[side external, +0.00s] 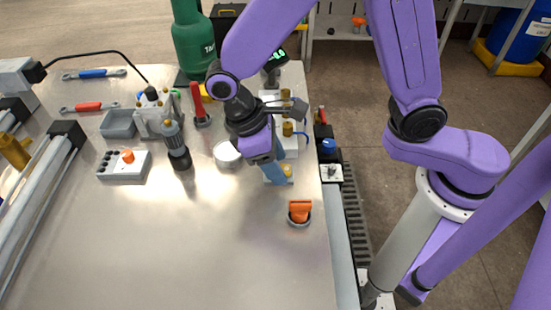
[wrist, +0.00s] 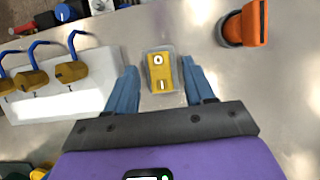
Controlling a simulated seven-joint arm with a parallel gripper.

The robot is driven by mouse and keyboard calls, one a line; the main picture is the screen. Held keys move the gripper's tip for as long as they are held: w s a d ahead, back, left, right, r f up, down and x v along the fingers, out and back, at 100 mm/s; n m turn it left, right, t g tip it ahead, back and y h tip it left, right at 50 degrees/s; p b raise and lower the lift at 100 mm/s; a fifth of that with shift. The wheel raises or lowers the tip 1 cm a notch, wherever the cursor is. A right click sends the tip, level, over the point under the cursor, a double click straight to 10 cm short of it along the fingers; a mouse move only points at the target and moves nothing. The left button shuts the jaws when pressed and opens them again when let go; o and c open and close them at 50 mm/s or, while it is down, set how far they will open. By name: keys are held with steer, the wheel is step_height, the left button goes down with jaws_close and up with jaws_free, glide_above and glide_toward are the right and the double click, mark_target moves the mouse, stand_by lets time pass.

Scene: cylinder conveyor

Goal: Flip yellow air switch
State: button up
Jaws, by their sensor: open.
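The yellow air switch (wrist: 160,72) is a small yellow rocker marked O and I in a grey-clear base on the metal table. In the side view, the yellow switch (side external: 288,170) is partly hidden behind my blue fingers. My gripper (wrist: 159,68) is open and empty, with one finger on each side of the switch in the wrist view. In the side view, my gripper (side external: 277,178) points down close over the table at the switch. I cannot tell whether the fingertips touch it.
An orange knob on a round base (side external: 300,212) stands nearby toward the front. A white block with brass fittings and blue hoses (wrist: 62,85) is on the other side. The front table is clear.

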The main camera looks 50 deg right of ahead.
jaws_close()
steer(key=shift+w+a+f+g+h, duration=0.15)
steer(key=shift+w+a+g+h, duration=0.1)
steer(key=shift+g+h, duration=0.6)
steer(key=shift+w+a+f+g+h, duration=0.15)
steer(key=shift+w+a+g+h, duration=0.05)
steer(key=shift+g+h, duration=0.65)
jaws_free()
steer(key=v, duration=1.2)
